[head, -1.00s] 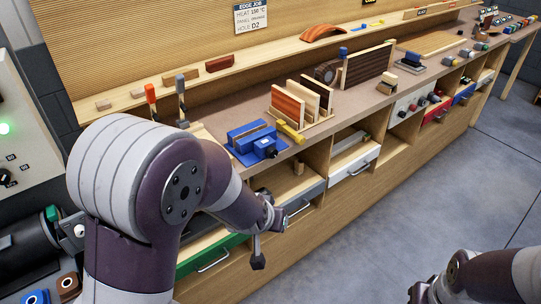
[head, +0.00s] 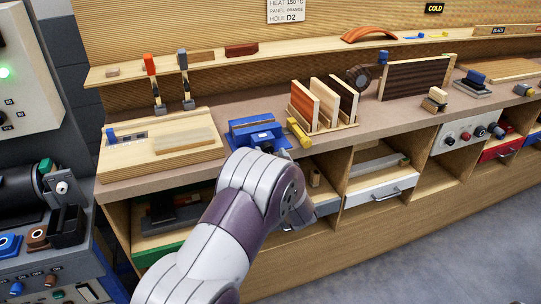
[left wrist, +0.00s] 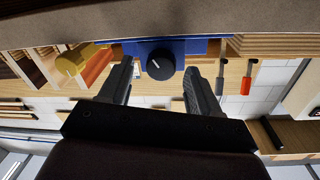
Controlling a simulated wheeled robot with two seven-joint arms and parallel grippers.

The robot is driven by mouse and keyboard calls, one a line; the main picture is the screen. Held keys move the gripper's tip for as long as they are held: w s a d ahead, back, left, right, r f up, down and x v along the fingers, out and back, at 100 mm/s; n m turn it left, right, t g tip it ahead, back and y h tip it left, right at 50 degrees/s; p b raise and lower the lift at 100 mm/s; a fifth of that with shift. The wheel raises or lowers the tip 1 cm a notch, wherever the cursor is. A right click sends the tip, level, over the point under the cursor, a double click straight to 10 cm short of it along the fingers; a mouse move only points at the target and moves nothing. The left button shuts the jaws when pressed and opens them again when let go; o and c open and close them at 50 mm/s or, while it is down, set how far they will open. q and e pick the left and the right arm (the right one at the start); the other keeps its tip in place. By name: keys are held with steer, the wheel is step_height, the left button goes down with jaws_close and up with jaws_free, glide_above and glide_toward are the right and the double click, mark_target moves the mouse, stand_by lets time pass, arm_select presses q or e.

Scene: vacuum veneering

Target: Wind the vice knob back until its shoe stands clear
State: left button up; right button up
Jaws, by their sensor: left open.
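The blue vice (head: 252,128) stands at the front edge of the bench in the head view. Its body also shows along the top of the left wrist view (left wrist: 195,46). The round black vice knob (left wrist: 160,65) with a pale mark faces the left wrist camera. My left gripper (left wrist: 160,72) is open, with one finger on each side of the knob and a visible gap on both sides. In the head view my forearm and wrist hide most of that gripper. The vice's shoe is not clearly distinguishable. My right gripper is out of view.
Right of the vice are a yellow-handled tool (head: 298,132) and a rack of upright panels (head: 322,103). A wooden board (head: 160,145) lies to the left. Open shelves and drawers (head: 380,190) are below the bench top.

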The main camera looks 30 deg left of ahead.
arm_select(q)
steer(key=shift+w+a, duration=0.25)
steer(key=shift+a, duration=0.15)
steer(key=c, duration=1.1)
steer(key=shift+o, duration=0.3)
steer(key=shift+f, duration=0.1)
steer(key=shift+d+f+n+g+y+b, duration=0.1)
steer(key=shift+n+g+y+b, duration=0.25)
steer(key=shift+n+b, duration=6)
steer(key=shift+f+n+g+y+b, duration=0.1)
steer(key=shift+n+g+y+b, duration=0.25)
steer(key=shift+n+b, duration=6)
steer(key=shift+r+n+p, duration=0.1)
steer(key=shift+n+p, duration=0.2)
steer(key=shift+n, duration=0.1)
